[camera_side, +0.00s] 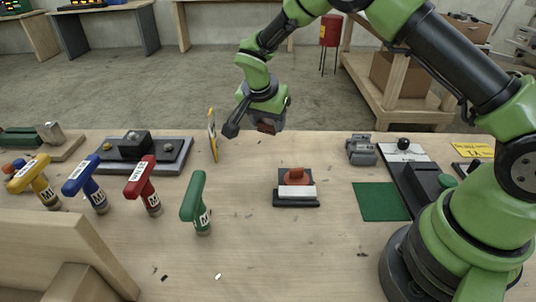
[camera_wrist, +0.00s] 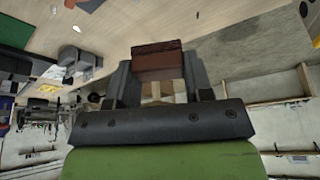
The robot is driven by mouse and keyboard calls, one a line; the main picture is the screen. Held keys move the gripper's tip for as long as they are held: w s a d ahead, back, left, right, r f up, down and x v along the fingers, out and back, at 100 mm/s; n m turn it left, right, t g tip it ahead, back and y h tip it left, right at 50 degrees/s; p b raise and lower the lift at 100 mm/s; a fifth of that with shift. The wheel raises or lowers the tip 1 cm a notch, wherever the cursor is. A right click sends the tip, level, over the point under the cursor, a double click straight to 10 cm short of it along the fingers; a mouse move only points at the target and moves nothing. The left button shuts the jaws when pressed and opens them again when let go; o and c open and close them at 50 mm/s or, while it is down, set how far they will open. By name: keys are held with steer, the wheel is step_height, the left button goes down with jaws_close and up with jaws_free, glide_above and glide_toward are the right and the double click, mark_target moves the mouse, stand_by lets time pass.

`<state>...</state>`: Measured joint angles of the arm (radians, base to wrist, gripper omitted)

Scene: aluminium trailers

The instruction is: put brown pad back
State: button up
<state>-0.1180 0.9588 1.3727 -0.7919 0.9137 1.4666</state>
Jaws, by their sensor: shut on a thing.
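The brown pad (camera_wrist: 157,60) is a reddish-brown block, seen in the wrist view between the two dark fingers of my gripper (camera_wrist: 158,78). In the side view my gripper (camera_side: 257,119) is raised over the back edge of the table, tilted, with the dark finger pointing down-left. A small part of the brown pad (camera_side: 268,128) shows under it, clear of the table. My gripper is shut on the pad, and the fingers hide part of it.
A black base with a white block and orange-red top (camera_side: 296,187) stands mid-table. A thin yellow-edged upright piece (camera_side: 212,135) is left of my gripper. Several coloured T-handled tools (camera_side: 198,203) stand at left. A green mat (camera_side: 380,202) lies at right. The front middle is mostly clear.

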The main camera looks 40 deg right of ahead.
mark_target(267, 151)
steer(key=w+f+n, duration=0.1)
steer(key=f, duration=0.2)
steer(key=w+d+f+n+t, duration=0.1)
steer(key=f+n, duration=0.1)
steer(key=f, duration=0.1)
steer(key=w+d+f+n+y, duration=0.1)
steer(key=f, duration=0.2)
steer(key=shift+d+f+n, duration=0.15)
steer(key=shift+f+n, duration=0.1)
steer(key=shift+n, duration=0.15)
steer(key=shift+f, duration=0.15)
steer(key=o, duration=1)
steer(key=shift+c, duration=0.2)
